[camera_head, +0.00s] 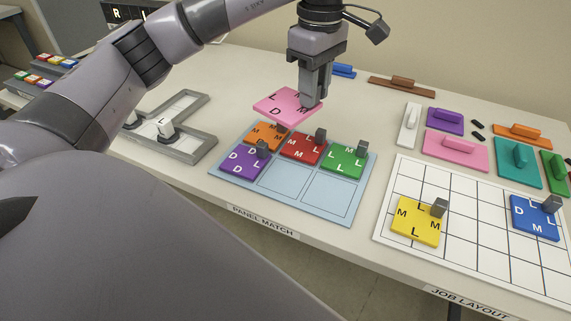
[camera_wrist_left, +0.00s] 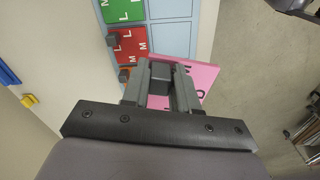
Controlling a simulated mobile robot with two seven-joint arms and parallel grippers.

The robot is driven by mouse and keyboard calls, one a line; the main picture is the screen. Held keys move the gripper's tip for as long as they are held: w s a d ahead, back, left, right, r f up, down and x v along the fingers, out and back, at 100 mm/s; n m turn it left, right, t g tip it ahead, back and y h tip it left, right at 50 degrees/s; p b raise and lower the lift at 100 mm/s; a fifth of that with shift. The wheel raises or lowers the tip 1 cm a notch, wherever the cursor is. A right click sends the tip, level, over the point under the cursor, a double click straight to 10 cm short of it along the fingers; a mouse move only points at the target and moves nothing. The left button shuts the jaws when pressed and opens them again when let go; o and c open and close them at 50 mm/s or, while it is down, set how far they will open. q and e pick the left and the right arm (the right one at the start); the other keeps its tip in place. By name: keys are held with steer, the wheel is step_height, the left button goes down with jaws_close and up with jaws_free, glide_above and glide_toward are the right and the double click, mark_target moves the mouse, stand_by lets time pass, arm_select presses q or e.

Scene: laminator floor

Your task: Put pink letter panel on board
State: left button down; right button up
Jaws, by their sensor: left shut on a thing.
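My left gripper (camera_head: 309,99) is shut on the grey knob of the pink letter panel (camera_head: 280,104). It holds the panel above the table, near the back of the light-blue panel match board (camera_head: 328,211). In the left wrist view the pink panel (camera_wrist_left: 203,77) shows partly behind my left gripper (camera_wrist_left: 160,86). On the board, the orange panel (camera_head: 262,135), red panel (camera_head: 300,150) and green panel (camera_head: 342,161) form the back row. The purple panel (camera_head: 236,163) lies front left. The front middle and front right cells are bare. My right gripper is not in view.
A white job layout grid (camera_head: 465,240) at right holds a yellow panel (camera_head: 412,225) and a blue panel (camera_head: 532,222). A grey frame (camera_head: 197,147) with a white piece lies left of the board. Several coloured handled blocks lie at the back right.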

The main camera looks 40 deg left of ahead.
arm_select(q)
steer(key=r+n, duration=0.1)
steer(key=a+r+n, duration=0.1)
steer(key=shift+w+r+n, duration=0.1)
steer(key=shift+n, duration=0.3)
step_height(320, 180, down, 19)
steer(key=shift+f, duration=0.35)
steer(key=shift+f, duration=0.2)
steer(key=c, duration=0.9)
jaws_free()
steer(key=shift+o, duration=0.2)
steer(key=shift+r, duration=0.15)
